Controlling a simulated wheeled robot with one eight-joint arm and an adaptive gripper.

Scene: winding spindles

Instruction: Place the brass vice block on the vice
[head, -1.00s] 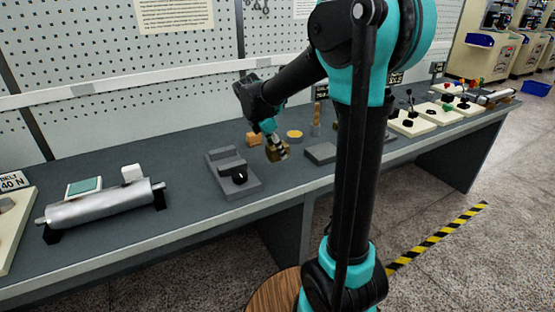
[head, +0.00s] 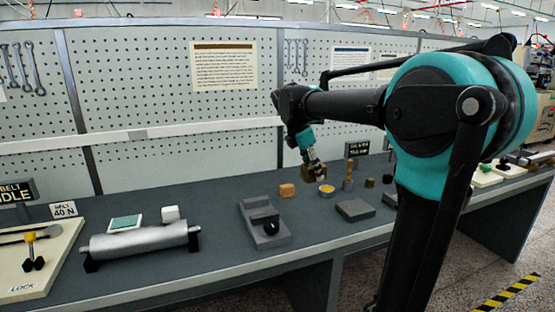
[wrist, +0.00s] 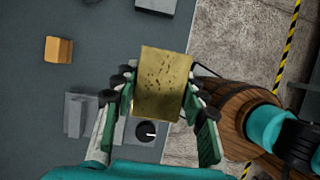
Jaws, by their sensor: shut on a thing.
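The brass vice block (head: 314,171) is held in my gripper (head: 313,163), above the bench. In the wrist view, the block (wrist: 162,80) has a speckled flat face and sits between the two fingers of my gripper (wrist: 160,92), which is shut on it. The vice (head: 264,224) is a grey block-shaped fixture with a dark round knob, on the bench left of and below my gripper in the head view. In the wrist view the vice (wrist: 79,114) is partly hidden by my fingers. Its jaws show no block.
An orange-brown block (head: 287,190) stands just behind the vice. A yellow-topped round dish (head: 326,190), a wooden peg (head: 348,180) and a flat grey plate (head: 355,210) are to the right. A metal roller (head: 140,240) lies to the left. Bare bench (head: 215,230) separates roller and vice.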

